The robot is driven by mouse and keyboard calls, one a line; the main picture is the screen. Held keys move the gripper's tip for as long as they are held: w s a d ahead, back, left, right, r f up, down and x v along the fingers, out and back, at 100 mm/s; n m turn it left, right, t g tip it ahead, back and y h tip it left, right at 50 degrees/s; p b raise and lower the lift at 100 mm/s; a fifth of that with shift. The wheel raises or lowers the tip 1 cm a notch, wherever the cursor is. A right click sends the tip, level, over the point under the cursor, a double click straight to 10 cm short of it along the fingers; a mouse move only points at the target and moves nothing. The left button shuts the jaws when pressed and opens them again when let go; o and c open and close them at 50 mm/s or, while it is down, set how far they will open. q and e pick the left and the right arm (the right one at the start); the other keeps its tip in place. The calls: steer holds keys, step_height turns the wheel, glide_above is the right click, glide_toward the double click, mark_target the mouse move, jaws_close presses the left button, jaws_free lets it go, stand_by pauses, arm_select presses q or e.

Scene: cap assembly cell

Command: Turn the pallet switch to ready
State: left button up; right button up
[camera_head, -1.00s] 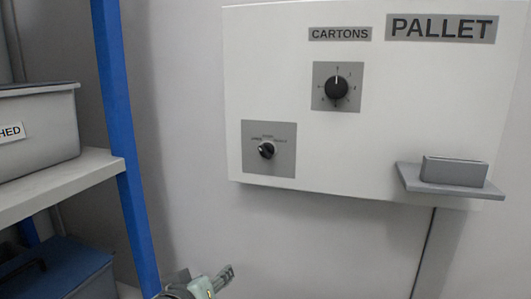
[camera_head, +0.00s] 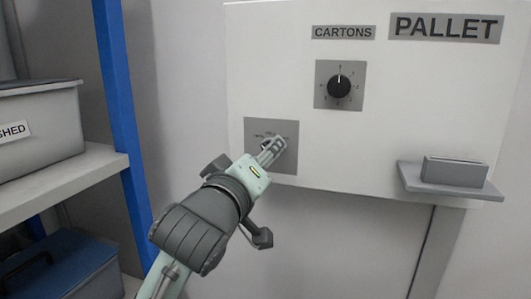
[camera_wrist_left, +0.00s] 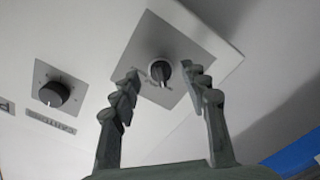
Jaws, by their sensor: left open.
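The pallet switch is a small black knob on a grey square plate (camera_head: 285,165) at the lower left of the white panel. In the head view my left gripper (camera_head: 273,148) is in front of the plate and mostly hides the knob. In the left wrist view the black knob (camera_wrist_left: 161,72) shows between and beyond the two open fingers (camera_wrist_left: 160,92) of the gripper. The fingers look apart from the knob, with nothing between them. The small lettering around the knob is too blurred to read. My right gripper is not in view.
The white panel (camera_head: 340,150) also carries a CARTONS dial (camera_head: 339,87), a PALLET label (camera_head: 446,27) and a small grey shelf with a block (camera_head: 453,172) at right. A blue rack post (camera_head: 122,120) and shelf with a grey bin (camera_head: 42,130) stand at left.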

arm_select(q)
steer(key=shift+w+d, duration=0.15)
steer(key=shift+w, duration=0.35)
steer(key=shift+c, duration=0.2)
jaws_close()
